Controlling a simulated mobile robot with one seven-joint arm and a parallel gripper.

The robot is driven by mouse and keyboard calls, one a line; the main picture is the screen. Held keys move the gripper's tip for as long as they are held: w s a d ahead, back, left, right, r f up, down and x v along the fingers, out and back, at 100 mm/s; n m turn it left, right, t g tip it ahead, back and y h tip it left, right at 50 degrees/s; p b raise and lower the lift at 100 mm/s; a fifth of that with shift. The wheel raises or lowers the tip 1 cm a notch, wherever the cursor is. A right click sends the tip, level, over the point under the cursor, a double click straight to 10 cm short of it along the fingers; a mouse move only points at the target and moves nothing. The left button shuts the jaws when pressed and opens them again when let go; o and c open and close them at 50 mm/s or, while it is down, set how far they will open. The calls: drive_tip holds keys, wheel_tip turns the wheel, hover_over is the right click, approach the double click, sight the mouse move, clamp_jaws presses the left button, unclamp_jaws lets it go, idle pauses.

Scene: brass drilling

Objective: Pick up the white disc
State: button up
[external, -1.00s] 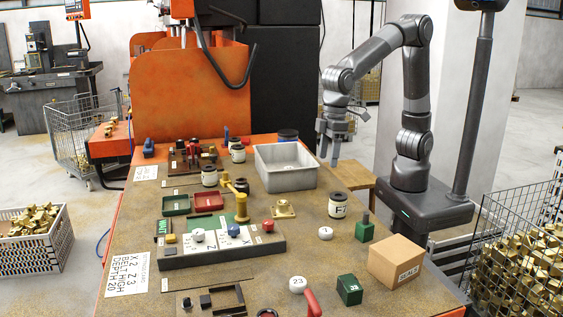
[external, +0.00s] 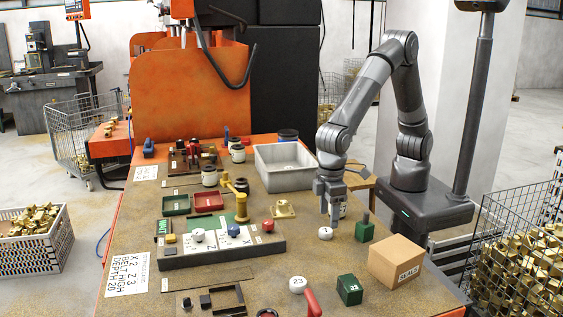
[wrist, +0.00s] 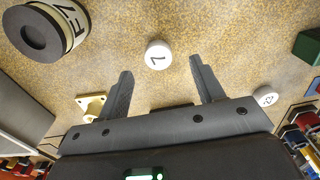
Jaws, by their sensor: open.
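A small white disc (external: 325,233) with a dark digit lies on the tabletop right of the fixture block. It also shows in the wrist view (wrist: 158,54), ahead of and between the finger ends. A second white disc (external: 297,284), marked 23, lies nearer the front and shows at the right in the wrist view (wrist: 264,96).
The labelled jar (wrist: 48,28) stands close to the gripper's left in the wrist view. A brass bracket (external: 282,209) lies left of the gripper. Green blocks (external: 364,229), (external: 349,290) and a cardboard box (external: 396,262) stand to the right. A grey bin (external: 285,178) is behind.

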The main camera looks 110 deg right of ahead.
sight(325, 230)
drive_tip(key=f, duration=0.5)
drive_tip(key=shift+w+d, duration=0.2)
drive_tip(key=shift+w, duration=0.05)
drive_tip(key=shift+r, duration=0.1)
drive_tip(key=shift+c, duration=0.4)
drive_tip(key=c, duration=1)
